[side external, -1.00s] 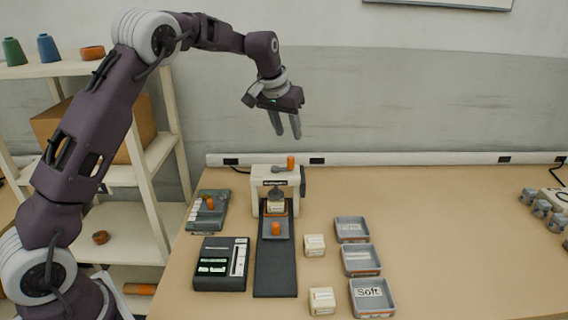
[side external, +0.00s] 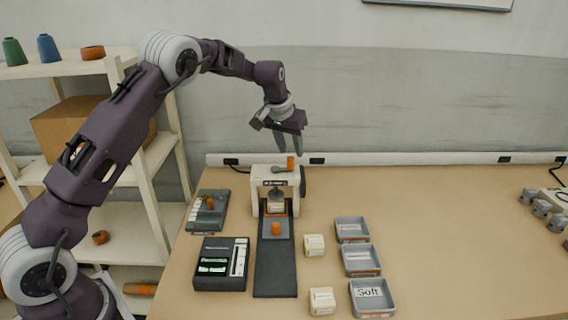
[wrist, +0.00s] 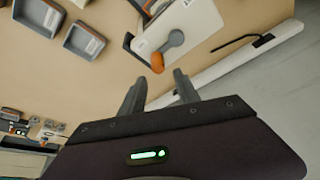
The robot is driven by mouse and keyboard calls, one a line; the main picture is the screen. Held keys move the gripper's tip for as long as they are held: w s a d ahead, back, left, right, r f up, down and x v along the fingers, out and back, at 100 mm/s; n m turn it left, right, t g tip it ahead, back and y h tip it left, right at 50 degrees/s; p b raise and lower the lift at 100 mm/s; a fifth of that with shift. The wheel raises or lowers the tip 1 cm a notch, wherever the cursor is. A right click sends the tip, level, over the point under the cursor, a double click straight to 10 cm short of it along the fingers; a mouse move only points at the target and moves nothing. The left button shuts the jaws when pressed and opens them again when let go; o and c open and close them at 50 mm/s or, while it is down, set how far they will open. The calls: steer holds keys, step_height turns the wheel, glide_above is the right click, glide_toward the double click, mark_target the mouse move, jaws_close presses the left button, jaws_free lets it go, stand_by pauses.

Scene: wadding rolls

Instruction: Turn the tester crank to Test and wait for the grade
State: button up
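The tester (side external: 262,177) is a cream frame on the table; its crank lies on top, with an orange knob (side external: 290,162). A pale block (side external: 275,208) sits inside the frame, above a grey carriage with an orange knob (side external: 275,227) on a dark track. My gripper (side external: 290,151) points down just above the crank knob, fingers apart and empty. In the wrist view the crank knob (wrist: 157,62) lies just beyond the gap between the fingertips (wrist: 160,76). A black readout box (side external: 235,284) stands left of the track; its small lit text is unreadable.
Three grey trays stand in a row on the right; the front one (side external: 372,309) is labelled Soft. Two pale blocks (side external: 314,244) (side external: 322,300) lie beside the track. A grey device with an orange knob (side external: 210,203) is at left. The table's right middle is clear.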

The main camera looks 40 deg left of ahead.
mark_target(290, 157)
steer(key=shift+w+f, duration=0.15)
steer(key=shift+f, duration=1.95)
jaws_close()
steer(key=shift+s+d, duration=0.3)
steer(key=shift+s, duration=0.35)
steer(key=shift+s+d, duration=0.25)
steer(key=shift+s, duration=0.35)
steer(key=shift+s+a, duration=0.15)
steer(key=shift+s, duration=0.55)
steer(key=shift+s+a, duration=0.15)
steer(key=shift+s, duration=0.5)
